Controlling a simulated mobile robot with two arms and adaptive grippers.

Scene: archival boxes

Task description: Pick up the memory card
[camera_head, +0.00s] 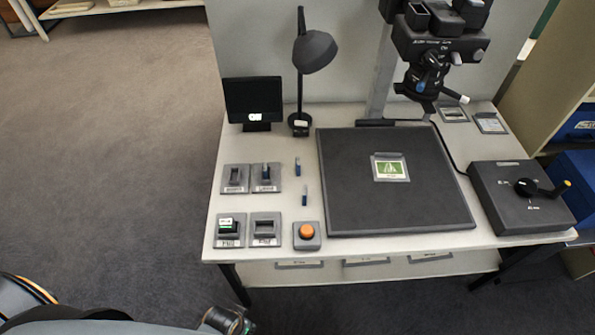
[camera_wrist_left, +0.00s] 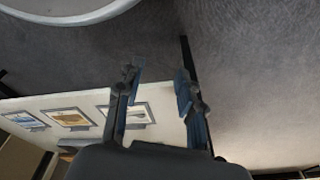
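I cannot tell for sure which item is the memory card. Two small dark-blue pieces, an upper one (camera_head: 298,167) and a lower one (camera_head: 305,196), stand out on the white table (camera_head: 340,247). A similar blue piece (camera_head: 265,170) is in the upper right grey holder (camera_head: 273,185). A black block with a green top (camera_head: 227,225) is in the lower left holder (camera_head: 229,242). My left gripper (camera_wrist_left: 158,88) has its fingers apart with nothing between them, away from these pieces. My right gripper is not in view.
A dark mat (camera_head: 345,205) bears a green picture card (camera_head: 390,169). An orange button (camera_head: 306,231), lamp (camera_head: 316,50), small screen (camera_head: 254,100), overhead camera (camera_head: 432,45) and grey lever box (camera_head: 520,200) stand around. Open carpet (camera_head: 110,150) lies left of the table.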

